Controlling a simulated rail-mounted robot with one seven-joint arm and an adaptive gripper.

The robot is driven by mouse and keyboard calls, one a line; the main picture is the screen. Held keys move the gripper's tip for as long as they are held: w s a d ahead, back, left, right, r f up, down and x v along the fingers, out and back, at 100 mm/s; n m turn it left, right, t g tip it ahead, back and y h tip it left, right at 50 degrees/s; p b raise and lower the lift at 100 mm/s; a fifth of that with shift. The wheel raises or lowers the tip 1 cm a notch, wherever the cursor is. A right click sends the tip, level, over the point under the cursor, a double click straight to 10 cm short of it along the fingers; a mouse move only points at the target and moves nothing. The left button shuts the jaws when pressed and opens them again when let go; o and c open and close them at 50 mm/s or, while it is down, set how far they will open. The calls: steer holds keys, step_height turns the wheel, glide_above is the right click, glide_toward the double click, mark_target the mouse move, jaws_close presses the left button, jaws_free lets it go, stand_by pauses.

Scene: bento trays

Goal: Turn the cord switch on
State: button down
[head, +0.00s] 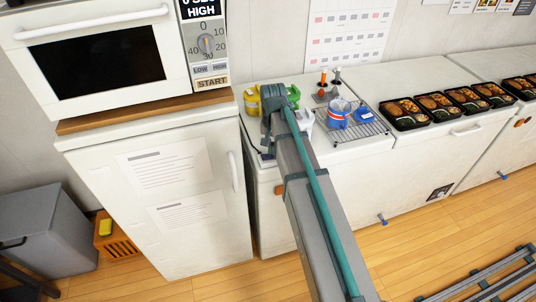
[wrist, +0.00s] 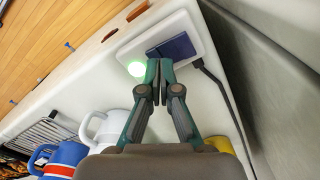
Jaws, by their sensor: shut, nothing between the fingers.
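The cord switch (wrist: 138,47) shows in the wrist view as a white plate with a dark blue rocker (wrist: 177,46) and a round light (wrist: 137,69) glowing green. A dark cord (wrist: 222,92) runs from its right end. My gripper (wrist: 163,78) is shut and empty, its fingertips at the near edge of the switch, between the light and the rocker. I cannot tell whether they touch it. In the head view my arm hides most of the switch area, and the fingertips cannot be made out.
A white mug (wrist: 103,128), a blue mug (wrist: 66,154) and a yellow item (wrist: 219,144) stand close to the gripper. A wire rack (head: 362,130) lies on the counter to the right, with bento trays (head: 404,124) beyond. A tall grey side wall (wrist: 270,75) borders the switch's right.

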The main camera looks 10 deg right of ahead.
steer(key=shift+r+p, duration=1.75)
steer(key=shift+r, duration=0.95)
